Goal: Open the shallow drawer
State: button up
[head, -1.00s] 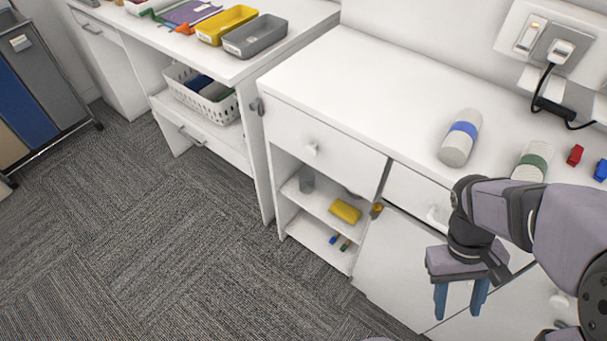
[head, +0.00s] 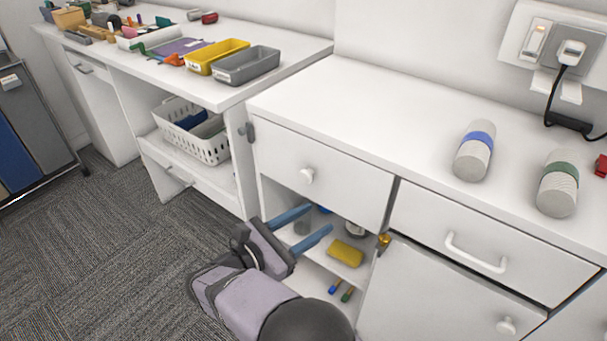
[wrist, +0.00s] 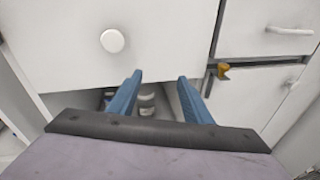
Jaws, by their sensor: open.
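Two drawer fronts sit side by side under the white counter. The right one (head: 480,235) looks shallower, has a white bar handle (head: 475,253) and appears shut. The left, taller front (head: 320,170) has a round white knob (head: 307,176) and also appears shut. In the wrist view, the knob (wrist: 112,41) is at upper left and the bar handle (wrist: 290,30) at upper right. My gripper (head: 318,221) is open and empty, its blue fingers pointing toward the cabinet near the left front's lower edge. It is left of and apart from the bar handle.
Below the left front is an open shelf with a yellow block (head: 345,252). A cupboard door (head: 420,305) with a knob is below the right drawer. Two banded cylinders (head: 474,150) lie on the counter. A basket (head: 190,130) sits under the left desk. Carpet is clear at lower left.

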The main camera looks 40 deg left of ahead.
aim_at(304, 178)
jog(key=s+a+r+n+t+y+p, duration=0.1)
jog(key=s+a+r+n+t+y, duration=0.1)
jog(key=s+a+r+n+y, duration=0.3)
jog(key=shift+m+h, duration=0.6)
jog(key=shift+h, duration=0.2)
jog(key=shift+w+a+r, duration=0.1)
jog(key=shift+w+a, duration=0.1)
jog(key=shift+w, duration=1.25)
jog(key=shift+w+a+r, duration=0.1)
jog(key=shift+w+a, duration=0.1)
jog(key=shift+w, duration=1.3)
jog(key=shift+w+a, duration=0.2)
jog(key=shift+w, duration=1.25)
jog(key=shift+c, duration=0.7)
grip_shut()
jog(key=shift+s, duration=0.1)
jog(key=s+p, duration=0.3)
jog(key=s, duration=2.5)
jog(key=shift+s, duration=0.25)
